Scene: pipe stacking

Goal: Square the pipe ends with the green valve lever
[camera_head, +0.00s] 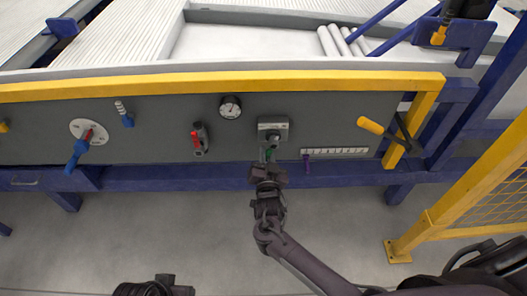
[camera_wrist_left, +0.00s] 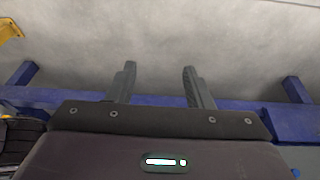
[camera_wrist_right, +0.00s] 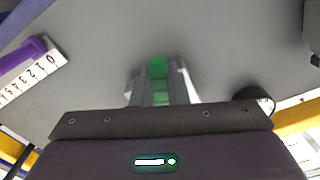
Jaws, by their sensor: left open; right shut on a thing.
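The green valve lever (camera_head: 268,154) hangs below a grey valve box (camera_head: 273,128) on the dark panel in the head view. My right gripper (camera_head: 266,166) is at the lever from below and is shut on it. In the right wrist view the green lever (camera_wrist_right: 158,68) sits between the two fingers of my right gripper (camera_wrist_right: 160,85); its lower part is partly hidden by them. My left gripper (camera_wrist_left: 157,75) is open and empty in the left wrist view, with bare floor beyond it. Pipes (camera_head: 334,41) lie on the bed behind the panel.
The panel also carries a blue lever (camera_head: 77,155), a red-handled control (camera_head: 198,140), a gauge (camera_head: 230,106), a scale with a purple pointer (camera_head: 307,162) and a yellow-handled lever (camera_head: 371,126). A yellow fence (camera_head: 470,185) stands at right.

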